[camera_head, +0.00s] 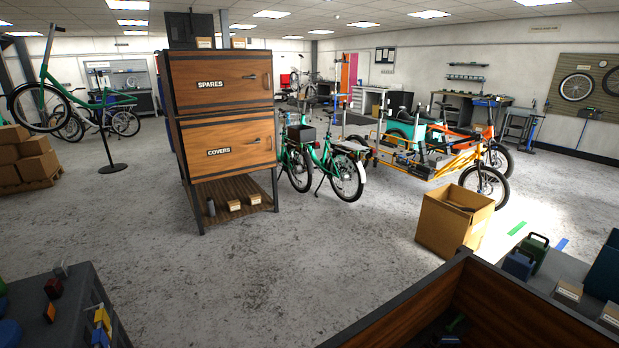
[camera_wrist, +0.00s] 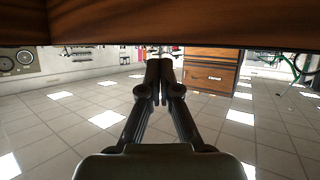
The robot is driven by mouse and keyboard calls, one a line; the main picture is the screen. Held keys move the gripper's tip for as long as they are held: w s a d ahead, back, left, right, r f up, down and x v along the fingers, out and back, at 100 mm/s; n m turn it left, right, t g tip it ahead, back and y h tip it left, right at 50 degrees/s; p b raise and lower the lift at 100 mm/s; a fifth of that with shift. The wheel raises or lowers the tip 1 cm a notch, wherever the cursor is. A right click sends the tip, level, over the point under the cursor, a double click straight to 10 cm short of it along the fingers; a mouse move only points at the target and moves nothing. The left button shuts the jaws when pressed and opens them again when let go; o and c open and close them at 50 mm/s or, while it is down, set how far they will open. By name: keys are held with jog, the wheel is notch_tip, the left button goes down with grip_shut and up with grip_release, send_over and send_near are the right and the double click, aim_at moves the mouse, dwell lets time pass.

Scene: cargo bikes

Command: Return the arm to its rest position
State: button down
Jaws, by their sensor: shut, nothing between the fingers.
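My gripper (camera_wrist: 158,66) shows in the wrist view with its two dark fingers together and nothing between them. The wrist view looks upside down, with ceiling tiles and lights in its lower part. A brown wooden panel (camera_wrist: 180,22) runs across the top of that view, close to the fingertips; I cannot tell whether they touch it. I cannot make out my gripper or arm in the head view.
A wooden cargo box (camera_head: 520,305) with dark edges fills the lower right of the head view. An open cardboard box (camera_head: 450,232) stands behind it. A cabinet (camera_head: 222,112) labelled SPARES and COVERS stands left of the bikes. The grey floor (camera_head: 260,270) between is clear.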

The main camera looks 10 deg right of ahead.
jog(key=s+a+r+n+y+p, duration=0.15)
jog(key=a+r+y+p, duration=0.3)
jog(key=a, duration=0.55)
notch_tip(320, 180, up, 31)
jog(key=d+h+p, duration=0.1)
jog(key=p, duration=2.8)
jog(key=shift+w+f+n+p, duration=0.2)
jog(key=shift+w+n+p, duration=0.15)
